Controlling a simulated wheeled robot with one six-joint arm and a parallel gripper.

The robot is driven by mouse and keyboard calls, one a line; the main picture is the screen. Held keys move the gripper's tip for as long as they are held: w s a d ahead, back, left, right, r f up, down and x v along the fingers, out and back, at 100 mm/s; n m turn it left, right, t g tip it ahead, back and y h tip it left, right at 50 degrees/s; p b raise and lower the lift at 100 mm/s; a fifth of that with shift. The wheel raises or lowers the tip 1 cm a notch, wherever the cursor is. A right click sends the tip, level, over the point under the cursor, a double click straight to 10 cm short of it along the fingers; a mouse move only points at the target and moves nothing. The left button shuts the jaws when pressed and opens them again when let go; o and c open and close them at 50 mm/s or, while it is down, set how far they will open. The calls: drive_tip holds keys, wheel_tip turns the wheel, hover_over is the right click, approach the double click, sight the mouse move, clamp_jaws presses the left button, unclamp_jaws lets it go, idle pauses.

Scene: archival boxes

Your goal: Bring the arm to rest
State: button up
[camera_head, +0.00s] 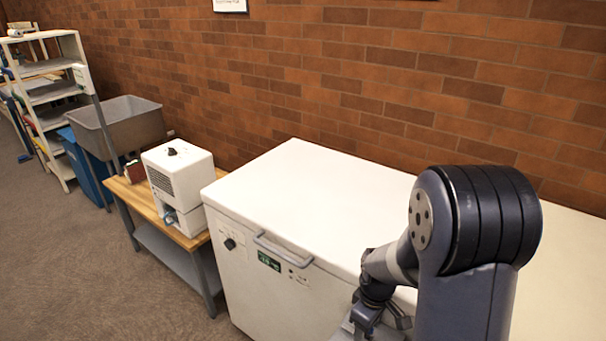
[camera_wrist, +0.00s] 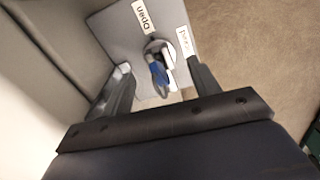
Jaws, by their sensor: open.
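My arm bends down in front of the white chest freezer (camera_head: 300,180) at the right of the head view. My gripper (camera_wrist: 158,66) is open in the wrist view, its two dark fingers spread apart. Beyond and between the fingers is a grey panel (camera_wrist: 120,35) with labels that read "Open" and, less clearly, "Closed". A small blue handle (camera_wrist: 158,74) on a round metal fitting sits on that panel. I cannot tell how far the fingertips are from the panel.
A white machine (camera_head: 178,180) stands on a wooden-topped bench (camera_head: 150,205) left of the freezer. Further left are a grey bin (camera_head: 120,120), a blue container (camera_head: 85,165) and a white shelf (camera_head: 55,95). A brick wall runs behind. Carpet at front left is clear.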

drive_tip(key=m, duration=0.7)
drive_tip(key=shift+m+p, duration=0.3)
drive_tip(key=shift+m, duration=0.1)
drive_tip(key=m, duration=0.8)
drive_tip(key=shift+m+p, duration=0.3)
drive_tip(key=shift+p, duration=0.05)
drive_tip(key=shift+r+p, duration=0.6)
drive_tip(key=shift+r, duration=0.15)
drive_tip(key=shift+f, duration=0.1)
